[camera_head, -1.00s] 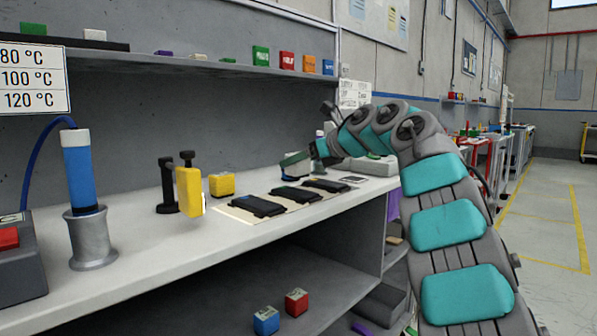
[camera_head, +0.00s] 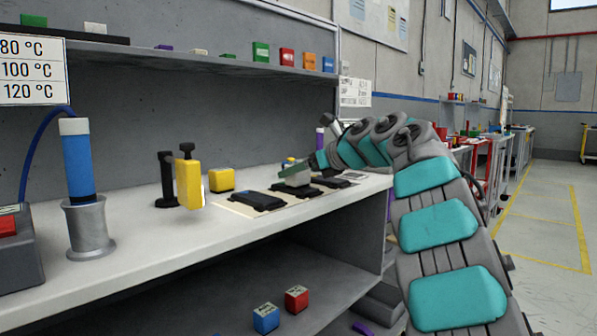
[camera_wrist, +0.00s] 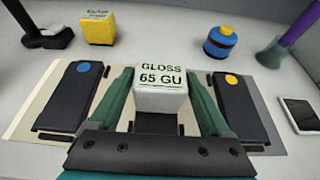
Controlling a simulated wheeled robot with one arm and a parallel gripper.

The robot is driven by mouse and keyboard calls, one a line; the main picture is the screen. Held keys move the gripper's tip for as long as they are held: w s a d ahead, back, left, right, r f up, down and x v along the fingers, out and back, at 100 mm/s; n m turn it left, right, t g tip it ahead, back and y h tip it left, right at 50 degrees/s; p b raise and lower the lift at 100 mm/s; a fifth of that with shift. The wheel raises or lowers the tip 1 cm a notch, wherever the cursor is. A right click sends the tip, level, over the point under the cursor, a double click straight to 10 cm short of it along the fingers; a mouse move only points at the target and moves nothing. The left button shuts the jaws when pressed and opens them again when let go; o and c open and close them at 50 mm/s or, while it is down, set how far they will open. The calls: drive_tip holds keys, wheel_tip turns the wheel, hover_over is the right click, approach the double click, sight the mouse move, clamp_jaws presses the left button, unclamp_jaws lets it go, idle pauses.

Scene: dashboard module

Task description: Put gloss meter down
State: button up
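The gloss meter (camera_wrist: 161,92), a pale block labelled "GLOSS 65 GU", sits between the green fingers of my gripper (camera_wrist: 162,78) in the wrist view. The fingers press on its two sides. My gripper also shows in the head view (camera_head: 296,182), low over the row of dark panels. The middle dark panel (camera_wrist: 158,123) is mostly hidden under the meter and gripper. I cannot tell whether the meter touches it. The left panel (camera_wrist: 72,98) has a blue dot and the right panel (camera_wrist: 240,105) a yellow dot. All lie on a beige mat (camera_wrist: 32,105).
A yellow block (camera_head: 221,179) and a yellow tool on a dark stand (camera_head: 189,184) are left of the mat. A blue round object (camera_wrist: 220,42), a purple cylinder (camera_wrist: 300,25) and a flat dark-screened device (camera_wrist: 300,115) are nearby. A shelf (camera_head: 200,64) runs above the bench.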

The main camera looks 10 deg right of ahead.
drive_tip(key=shift+o, duration=1.3)
drive_tip(key=shift+r, duration=0.25)
drive_tip(key=v, duration=1.2)
drive_tip(key=shift+b, duration=0.35)
